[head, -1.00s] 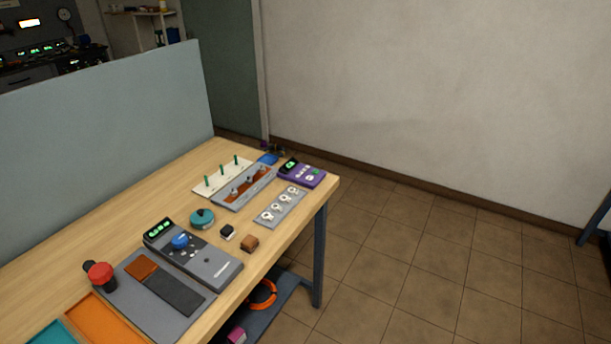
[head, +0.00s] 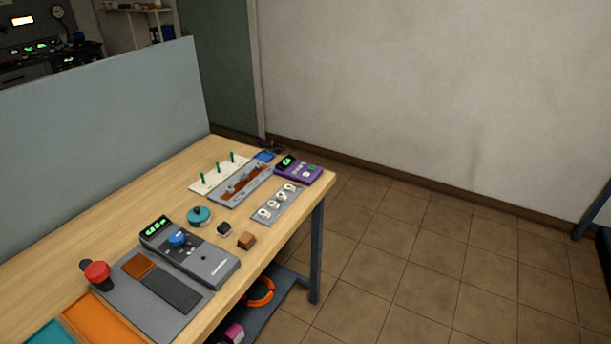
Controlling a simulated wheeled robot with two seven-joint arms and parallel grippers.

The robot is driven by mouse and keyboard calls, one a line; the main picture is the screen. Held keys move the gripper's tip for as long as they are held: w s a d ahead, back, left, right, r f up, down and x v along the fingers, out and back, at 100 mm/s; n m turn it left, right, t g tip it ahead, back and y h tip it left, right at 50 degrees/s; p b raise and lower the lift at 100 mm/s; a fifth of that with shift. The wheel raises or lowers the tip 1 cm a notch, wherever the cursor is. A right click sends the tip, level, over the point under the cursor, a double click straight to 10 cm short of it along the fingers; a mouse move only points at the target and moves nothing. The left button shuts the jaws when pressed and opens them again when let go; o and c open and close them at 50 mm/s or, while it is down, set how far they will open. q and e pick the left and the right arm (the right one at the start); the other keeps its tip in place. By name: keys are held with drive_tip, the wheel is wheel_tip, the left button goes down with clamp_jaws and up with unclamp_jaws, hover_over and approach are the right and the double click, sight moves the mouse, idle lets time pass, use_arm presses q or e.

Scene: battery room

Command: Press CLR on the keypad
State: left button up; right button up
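No keypad with readable keys is clear in the head view, and no CLR label can be read. A purple device (head: 304,173) with a small green display and small pale marks lies at the far right corner of the wooden table. I cannot tell whether it is the keypad. A grey device (head: 205,262) with a green display and a blue knob (head: 178,239) lies nearer. Neither of my grippers is in view.
The wooden table (head: 110,228) also holds a red mushroom button (head: 97,273), a teal round knob (head: 199,215), a grey plate with white rings (head: 267,208) and an orange tray (head: 92,318). A partition (head: 95,110) stands behind. The tiled floor (head: 430,265) at right is clear.

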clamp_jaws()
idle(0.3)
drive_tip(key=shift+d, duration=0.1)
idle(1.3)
